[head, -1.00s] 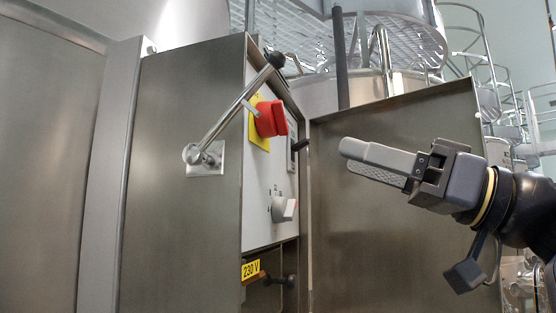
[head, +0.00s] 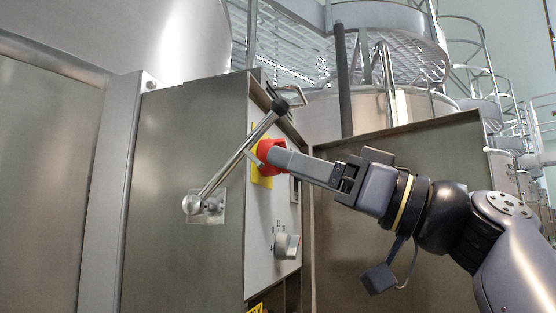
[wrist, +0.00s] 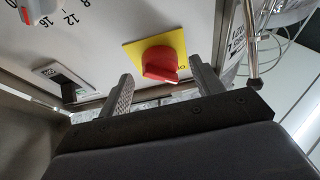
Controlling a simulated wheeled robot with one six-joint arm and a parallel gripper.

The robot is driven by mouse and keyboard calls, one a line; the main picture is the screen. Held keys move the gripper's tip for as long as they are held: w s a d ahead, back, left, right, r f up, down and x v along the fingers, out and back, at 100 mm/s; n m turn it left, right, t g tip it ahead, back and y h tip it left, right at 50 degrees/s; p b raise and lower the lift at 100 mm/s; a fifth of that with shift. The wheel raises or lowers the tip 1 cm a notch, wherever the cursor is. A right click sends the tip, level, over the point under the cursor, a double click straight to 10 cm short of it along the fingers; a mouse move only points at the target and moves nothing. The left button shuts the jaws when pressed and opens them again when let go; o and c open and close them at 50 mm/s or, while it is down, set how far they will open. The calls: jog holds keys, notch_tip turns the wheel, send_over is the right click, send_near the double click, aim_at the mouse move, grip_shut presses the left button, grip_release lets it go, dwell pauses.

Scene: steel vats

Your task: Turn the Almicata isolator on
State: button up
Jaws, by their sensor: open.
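The isolator is a red rotary knob (head: 267,156) on a yellow plate (head: 262,176), mounted on the light panel inside the open cabinet. In the wrist view the red knob (wrist: 160,64) sits on its yellow plate (wrist: 136,52), with part of a label showing at the right edge. My gripper (head: 273,158) is open at the knob, and its fingers hide part of it in the head view. In the wrist view my gripper's fingers (wrist: 158,85) stand apart, one on each side of the knob. I cannot tell whether either finger touches it.
A metal lever with a black ball (head: 240,155) on the cabinet's side wall slants up close to the knob. A grey dial (head: 287,246) sits lower on the panel. A small display (wrist: 66,82) is beside the knob. The open cabinet door (head: 400,150) stands behind my arm.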

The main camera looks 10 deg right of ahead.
jog(key=shift+x, duration=0.8)
jog(key=c, duration=1)
jog(key=shift+m, duration=0.4)
jog(key=shift+s+a+r+m+t+h+p, duration=0.15)
jog(key=shift+m+t+h+p, duration=0.85)
jog(key=shift+m, duration=2.55)
jog(key=shift+s+r+m+t+h+p, duration=0.2)
jog(key=shift+m+h, duration=1.45)
jog(key=shift+m, duration=1.95)
jog(key=shift+s+a+r+m+t+h+p, duration=0.15)
jog(key=shift+m+t+h+p, duration=0.8)
jog(key=shift+m, duration=2.6)
jog(key=shift+g+h, duration=0.5)
jog(key=shift+g, duration=0.15)
